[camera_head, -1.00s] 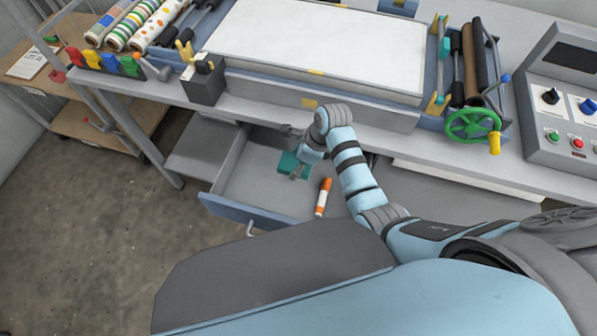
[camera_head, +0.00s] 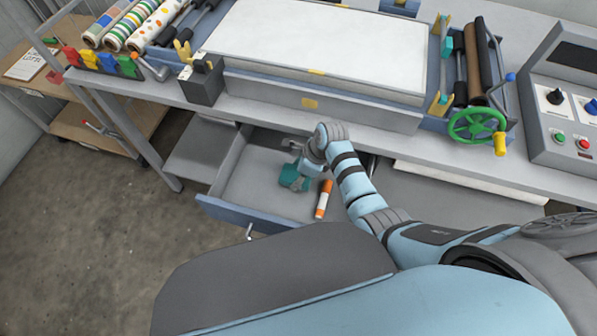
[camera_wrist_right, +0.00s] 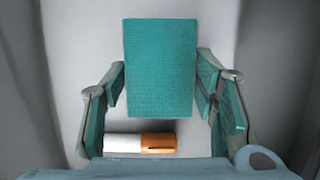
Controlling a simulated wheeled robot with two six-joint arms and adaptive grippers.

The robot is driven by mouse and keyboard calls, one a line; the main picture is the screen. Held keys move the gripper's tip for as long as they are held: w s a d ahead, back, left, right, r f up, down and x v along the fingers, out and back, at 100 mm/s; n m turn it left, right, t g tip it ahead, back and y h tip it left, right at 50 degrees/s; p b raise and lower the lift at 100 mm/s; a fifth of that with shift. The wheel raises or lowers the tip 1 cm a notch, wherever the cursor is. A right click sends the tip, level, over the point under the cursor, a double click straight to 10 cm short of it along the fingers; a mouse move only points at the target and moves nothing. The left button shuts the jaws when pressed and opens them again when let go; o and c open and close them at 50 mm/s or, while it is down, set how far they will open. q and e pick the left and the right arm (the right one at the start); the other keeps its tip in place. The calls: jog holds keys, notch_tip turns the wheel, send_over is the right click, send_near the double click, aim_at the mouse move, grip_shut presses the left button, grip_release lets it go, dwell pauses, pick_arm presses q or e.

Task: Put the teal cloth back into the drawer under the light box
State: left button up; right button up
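The teal cloth (camera_head: 289,178) is a small flat block inside the open drawer (camera_head: 225,209), under the white-topped box on the bench (camera_head: 325,45). My right gripper (camera_head: 297,168) reaches down into the drawer. In the right wrist view the cloth (camera_wrist_right: 160,65) sits between the fingers of my right gripper (camera_wrist_right: 160,88), its sides against the pads. The fingers look closed on it. I cannot tell whether the cloth touches the drawer floor. My left gripper is not in view.
An orange and white marker (camera_head: 324,199) lies in the drawer right of the cloth; it also shows in the wrist view (camera_wrist_right: 140,143). The drawer's left part is bare. A green handwheel (camera_head: 477,126) and a control panel (camera_head: 567,100) are at right.

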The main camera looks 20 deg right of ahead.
jog(key=o, duration=0.4)
jog(key=shift+r, duration=0.25)
jog(key=p+v, duration=0.2)
jog(key=v, duration=0.2)
jog(key=shift+s+d+r, duration=0.1)
jog(key=shift+s+d, duration=0.05)
jog(key=shift+d, duration=0.05)
jog(key=s+d, duration=0.2)
jog(key=d, duration=0.1)
jog(key=s+d, duration=0.2)
jog(key=d, duration=0.1)
jog(key=s+d+p, duration=0.1)
jog(key=s+d, duration=0.1)
jog(key=d, duration=0.1)
jog(key=shift+d, duration=0.2)
